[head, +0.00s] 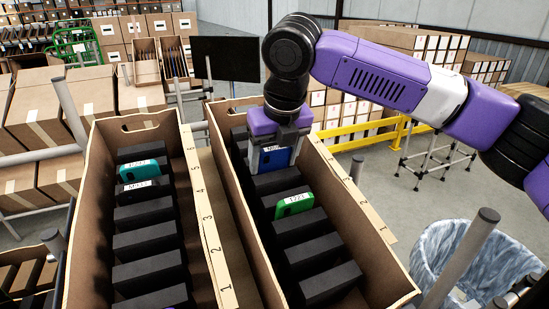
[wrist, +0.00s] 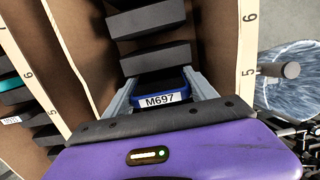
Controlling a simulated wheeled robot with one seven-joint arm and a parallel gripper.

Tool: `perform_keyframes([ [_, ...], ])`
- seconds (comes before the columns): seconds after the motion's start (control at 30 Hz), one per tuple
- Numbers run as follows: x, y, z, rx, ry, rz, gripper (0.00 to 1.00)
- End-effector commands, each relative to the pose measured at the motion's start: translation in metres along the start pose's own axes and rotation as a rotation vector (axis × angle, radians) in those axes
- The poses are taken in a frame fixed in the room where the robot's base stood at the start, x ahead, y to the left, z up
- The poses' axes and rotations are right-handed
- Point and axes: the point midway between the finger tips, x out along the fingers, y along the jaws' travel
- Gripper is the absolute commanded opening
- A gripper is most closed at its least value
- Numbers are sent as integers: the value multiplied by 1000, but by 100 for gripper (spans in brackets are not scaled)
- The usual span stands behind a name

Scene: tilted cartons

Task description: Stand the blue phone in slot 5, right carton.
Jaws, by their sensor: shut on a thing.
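The blue phone (head: 277,158) is in my gripper (head: 270,166), inside the right carton (head: 256,250) toward its far part. In the wrist view, the phone (wrist: 158,86) shows a white label reading M697 between my two grey fingers. My gripper is shut on it from above. A black divider lies just beyond the phone, and numbers 5 and 6 show on the carton edges nearby. The phone's lower part is hidden, so I cannot tell whether it touches the slot bottom.
A green phone (head: 294,204) stands nearer in the right carton. The left carton (head: 82,245) holds a teal phone (head: 139,170) among black dividers. Carton walls are close on both sides of my gripper. A lined bin (head: 450,262) stands at the right.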

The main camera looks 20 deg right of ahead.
Motion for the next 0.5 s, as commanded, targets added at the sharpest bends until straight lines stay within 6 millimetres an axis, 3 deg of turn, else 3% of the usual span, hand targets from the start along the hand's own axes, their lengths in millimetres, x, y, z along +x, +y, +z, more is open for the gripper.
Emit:
perform_keyframes([
  [0.03,18,0,-9,1,26,1,30],
  [0.23,18,1,-10,1,29,3,30],
  [0.27,19,1,-10,1,29,3,69],
  [0.3,19,1,-10,1,30,3,77],
  [0.37,19,1,-10,2,31,3,89],
  [0.5,19,0,-11,2,34,2,91],
])
